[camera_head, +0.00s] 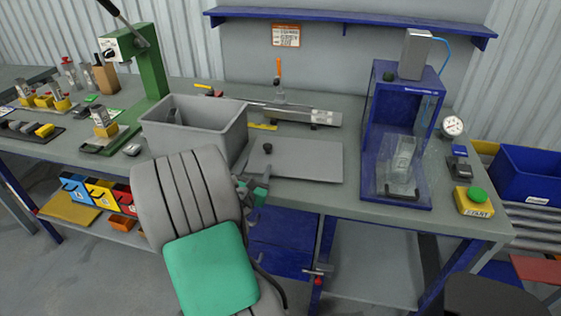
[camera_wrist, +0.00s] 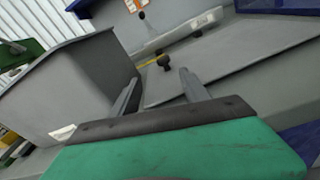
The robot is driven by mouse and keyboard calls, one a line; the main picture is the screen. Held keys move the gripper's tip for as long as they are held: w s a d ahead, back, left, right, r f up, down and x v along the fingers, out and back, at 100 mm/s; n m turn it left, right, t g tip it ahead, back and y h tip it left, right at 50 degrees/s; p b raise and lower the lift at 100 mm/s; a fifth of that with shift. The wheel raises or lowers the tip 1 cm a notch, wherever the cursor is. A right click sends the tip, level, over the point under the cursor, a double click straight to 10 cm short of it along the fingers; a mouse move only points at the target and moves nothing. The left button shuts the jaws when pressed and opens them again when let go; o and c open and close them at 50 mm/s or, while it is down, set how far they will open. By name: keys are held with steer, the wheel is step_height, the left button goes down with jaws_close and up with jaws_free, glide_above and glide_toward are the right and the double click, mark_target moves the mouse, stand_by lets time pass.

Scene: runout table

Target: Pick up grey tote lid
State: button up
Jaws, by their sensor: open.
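The grey tote lid (camera_head: 310,161) is a flat grey plate lying on the workbench, right of the open grey tote. A small black knob (camera_head: 267,148) stands near its left end. In the wrist view the lid (camera_wrist: 245,62) spreads to the right, and the black knob (camera_wrist: 163,61) shows just beyond my fingertips. My gripper (camera_wrist: 159,76) is open, with nothing between its two grey fingers.
The grey tote (camera_head: 194,126) stands close left of the lid. A blue-framed enclosure (camera_head: 398,190) stands right of the lid. A metal rail (camera_head: 295,115) lies behind it.

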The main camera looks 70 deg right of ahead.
mark_target(264, 147)
steer(key=shift+d+f+n+t, duration=0.15)
steer(key=shift+d+f+n, duration=0.05)
steer(key=shift+n, duration=0.35)
steer(key=shift+d+f+n+t, duration=0.15)
steer(key=shift+n, duration=0.4)
steer(key=shift+w+d+r+n+h, duration=0.15)
steer(key=shift+d+n+h, duration=0.15)
steer(key=shift+n, duration=0.1)
steer(key=x, duration=0.2)
steer(key=p+x, duration=0.1)
steer(key=x, duration=0.1)
steer(key=p+x, duration=0.1)
steer(key=x, duration=0.2)
steer(key=shift+s+d+r, duration=0.1)
steer(key=shift+s+d, duration=0.1)
steer(key=shift+s, duration=0.05)
steer(key=shift+w, duration=0.1)
steer(key=shift+c, duration=0.5)
steer(key=shift+a, duration=0.1)
jaws_close()
